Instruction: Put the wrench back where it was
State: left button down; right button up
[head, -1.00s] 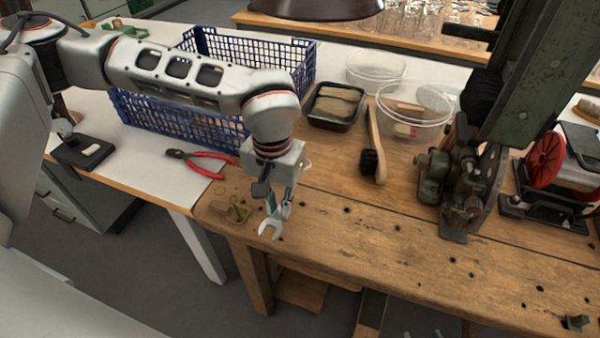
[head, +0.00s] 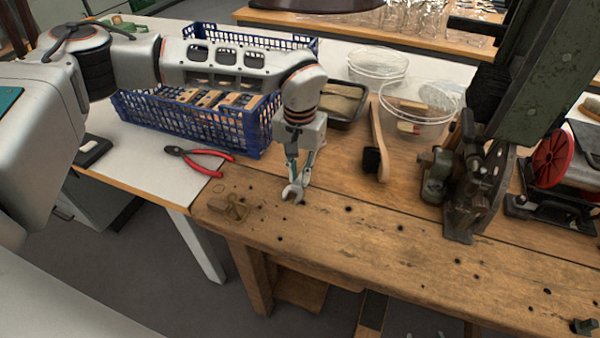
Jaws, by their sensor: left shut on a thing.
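The wrench (head: 292,193) is a small grey open-ended spanner. My left gripper (head: 299,176) is shut on it, with the open jaw end pointing down just over the wooden workbench (head: 380,235). I cannot tell whether the wrench touches the wood. The rest of the wrench is hidden between the fingers. My left arm comes in from the left over the blue crate. My right gripper is not in view.
A blue crate (head: 235,130) holds blocks behind. A brush (head: 376,145), clear tubs (head: 412,110) and a green machine (head: 465,190) stand to the right. The bench front is mostly clear.

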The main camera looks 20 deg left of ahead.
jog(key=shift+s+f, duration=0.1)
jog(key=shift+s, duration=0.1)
pick_arm(q)
jog(key=shift+f, duration=0.1)
jog(key=c, duration=2)
grip_release()
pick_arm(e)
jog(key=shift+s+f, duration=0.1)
